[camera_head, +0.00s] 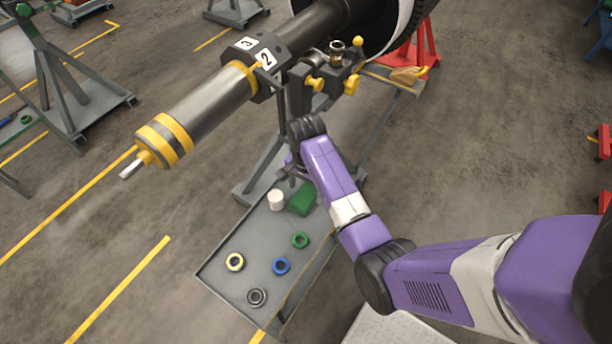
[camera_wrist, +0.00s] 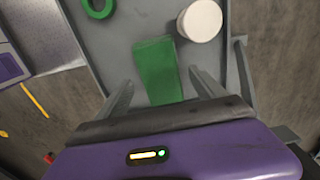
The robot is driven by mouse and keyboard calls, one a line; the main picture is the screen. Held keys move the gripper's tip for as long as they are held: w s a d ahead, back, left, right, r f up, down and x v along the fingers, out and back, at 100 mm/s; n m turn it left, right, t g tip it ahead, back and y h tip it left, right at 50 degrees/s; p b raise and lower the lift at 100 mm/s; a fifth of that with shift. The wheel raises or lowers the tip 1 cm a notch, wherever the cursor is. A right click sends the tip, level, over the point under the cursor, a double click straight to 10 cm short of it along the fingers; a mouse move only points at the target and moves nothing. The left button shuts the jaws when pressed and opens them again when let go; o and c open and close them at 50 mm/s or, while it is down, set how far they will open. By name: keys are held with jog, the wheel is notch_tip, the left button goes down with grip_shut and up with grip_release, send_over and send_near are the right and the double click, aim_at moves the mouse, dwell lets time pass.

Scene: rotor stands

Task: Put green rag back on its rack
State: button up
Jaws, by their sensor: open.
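The green rag (camera_head: 302,199) lies on the grey tray (camera_head: 222,267) of a cart below the rotor, beside a white cylinder (camera_head: 276,200). In the wrist view the rag (camera_wrist: 158,66) is a flat green strip, with its near end close to my gripper's palm. My gripper (camera_wrist: 161,78) is open, with one finger on each side of the rag's near part. Whether the fingers touch it, or how high they are above the tray, I cannot tell. I cannot make out the rag's rack.
Green (camera_head: 300,240), blue (camera_head: 281,266), yellow (camera_head: 235,262) and dark (camera_head: 257,297) rings lie on the tray. Grey stand legs are close by.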

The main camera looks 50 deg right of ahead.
notch_tip(320, 180, up, 9)
jog(key=n+t+h, duration=0.1)
jog(key=n, duration=0.1)
send_over(312, 204)
notch_tip(312, 204, down, 6)
jog(key=shift+r, duration=0.2)
jog(key=s+f+n+t, duration=0.1)
jog(key=s+a+f+n+t+h, duration=0.1)
jog(key=shift+s+a+f+n, duration=0.25)
jog(key=shift+s+a+n, duration=0.05)
jog(key=shift+s+n, duration=0.1)
jog(key=s+a+n+t, duration=0.1)
jog(key=s+a+n+t+h, duration=0.1)
jog(key=s, duration=0.1)
jog(key=shift+s+a+f+n, duration=0.1)
jog(key=shift+a+f+n, duration=0.05)
jog(key=shift+a+n, duration=0.2)
jog(key=s+a+r+n+t+y, duration=0.1)
jog(key=s+a+r+n+t, duration=0.2)
jog(key=s+a+r, duration=0.2)
jog(key=s+a+r+n+t+y, duration=0.1)
jog(key=s+a+r+n+t, duration=0.2)
jog(key=r, duration=0.8)
jog(key=s+a+r+n+t+y, duration=0.1)
jog(key=s+a+r+n+t, duration=0.3)
jog(key=s+a+r, duration=0.3)
jog(key=shift+s+r, duration=0.4)
jog(key=shift+r, duration=0.3)
